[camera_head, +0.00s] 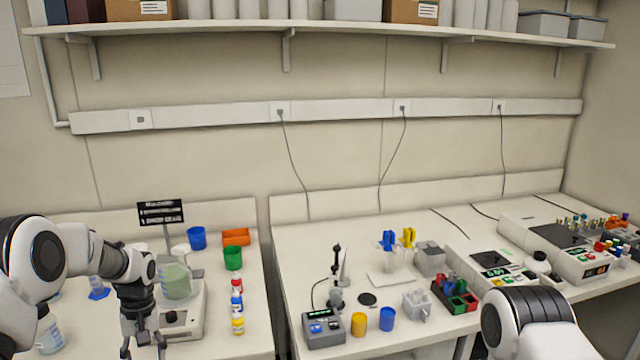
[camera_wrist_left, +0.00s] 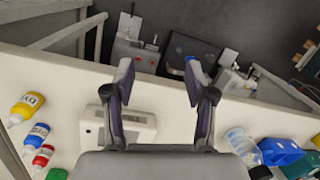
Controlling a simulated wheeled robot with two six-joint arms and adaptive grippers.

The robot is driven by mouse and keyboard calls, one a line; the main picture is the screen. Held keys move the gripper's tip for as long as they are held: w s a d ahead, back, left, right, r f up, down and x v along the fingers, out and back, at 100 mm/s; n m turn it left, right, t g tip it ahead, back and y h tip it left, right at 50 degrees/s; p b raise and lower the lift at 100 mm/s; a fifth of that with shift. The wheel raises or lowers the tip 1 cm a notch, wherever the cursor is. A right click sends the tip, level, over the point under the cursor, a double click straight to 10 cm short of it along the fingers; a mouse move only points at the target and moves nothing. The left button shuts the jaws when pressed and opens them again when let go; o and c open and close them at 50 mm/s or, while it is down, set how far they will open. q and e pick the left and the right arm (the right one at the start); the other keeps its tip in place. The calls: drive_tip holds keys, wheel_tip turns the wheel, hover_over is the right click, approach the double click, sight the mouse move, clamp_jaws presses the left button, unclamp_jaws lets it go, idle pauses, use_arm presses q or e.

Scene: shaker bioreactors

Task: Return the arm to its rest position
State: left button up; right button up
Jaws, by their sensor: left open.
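My left arm comes in from the left in the head view. Its gripper (camera_head: 143,343) points down in front of the stirrer device (camera_head: 190,325) on the left bench. In the left wrist view the two fingers of this gripper (camera_wrist_left: 160,85) are spread apart with nothing between them. Below the fingers there lies the bench's front edge, with the white device (camera_wrist_left: 142,125) partly behind the left finger. A white link of my right arm shows at the lower right of the head view; its gripper is out of view.
A beaker with greenish liquid (camera_head: 176,281) stands on the stirrer, close to my left gripper. Small coloured bottles (camera_head: 237,305), a green cup (camera_head: 233,258) and a blue cup (camera_head: 197,238) stand nearby. The right bench holds several devices, including a grey one (camera_head: 324,329).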

use_arm(q)
drive_tip(key=s+d+f+m+g+b, duration=0.15)
drive_tip(key=s+d+f, duration=0.25)
drive_tip(key=s+f, duration=0.7)
drive_tip(key=s+d+f+m+g+b, duration=0.15)
drive_tip(key=s+d+f, duration=0.35)
drive_tip(key=s+f, duration=0.65)
drive_tip(key=s+d+f+m+t+b, duration=0.1)
drive_tip(key=s+t, duration=0.4)
drive_tip(key=s, duration=0.8)
drive_tip(key=shift+d+f+m+b, duration=0.35)
drive_tip(key=shift+d+m, duration=0.35)
drive_tip(key=shift+d, duration=0.25)
